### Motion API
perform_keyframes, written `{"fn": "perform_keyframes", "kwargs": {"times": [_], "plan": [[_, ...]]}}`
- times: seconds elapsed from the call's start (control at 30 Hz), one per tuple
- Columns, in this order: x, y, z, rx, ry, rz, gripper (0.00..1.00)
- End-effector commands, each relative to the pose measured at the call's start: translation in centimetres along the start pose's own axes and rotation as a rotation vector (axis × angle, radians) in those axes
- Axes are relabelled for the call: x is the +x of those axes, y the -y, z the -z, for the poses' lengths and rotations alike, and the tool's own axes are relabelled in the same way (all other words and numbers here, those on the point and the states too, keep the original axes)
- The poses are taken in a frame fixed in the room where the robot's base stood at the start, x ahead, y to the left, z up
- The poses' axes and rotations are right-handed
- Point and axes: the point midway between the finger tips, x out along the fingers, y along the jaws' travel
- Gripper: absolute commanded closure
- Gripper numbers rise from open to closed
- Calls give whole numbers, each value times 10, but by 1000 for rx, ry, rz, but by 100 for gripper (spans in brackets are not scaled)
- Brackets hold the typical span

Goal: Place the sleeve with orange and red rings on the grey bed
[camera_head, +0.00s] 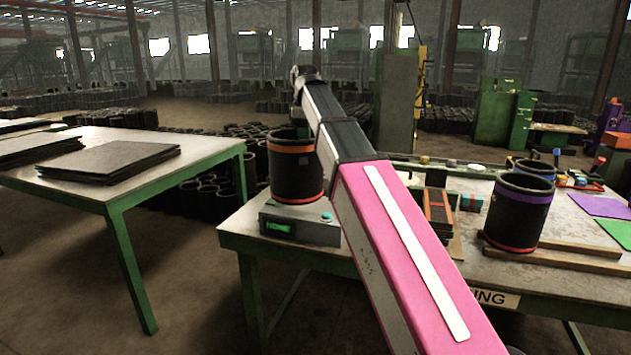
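The black sleeve with an orange ring near its top and a red ring near its bottom (292,175) stands upright on the grey bed (300,230), a low box with a green display and a green button at the table's left end. I see no gap between the sleeve and the bed. My pink and black arm crosses in front of the sleeve's right side. My gripper (298,112) is at the arm's far end, just above or at the sleeve's rim. Its fingers are too small and dark to make out, so whether it grips the rim cannot be told.
A sleeve with purple and red rings (519,212) stands on wooden boards (555,258) at the right. A blue-ringed sleeve (533,167) is behind it. Purple (598,206) and green (616,234) sheets lie farther right. Another table (205,165) with dark sheets stands left, across a floor gap.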

Motion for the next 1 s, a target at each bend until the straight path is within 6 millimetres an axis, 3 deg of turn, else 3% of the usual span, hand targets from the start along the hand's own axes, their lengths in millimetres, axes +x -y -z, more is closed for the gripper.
{"fn": "perform_keyframes", "kwargs": {"times": [0.3, 0.53, 0.83, 1.0], "plan": [[32, -58, -6, 2, 3, 4, 100], [53, -92, -9, 1, 2, 3, 100], [65, -103, -11, -1, 2, 3, 100], [84, -102, -11, 0, 2, 4, 100]]}}
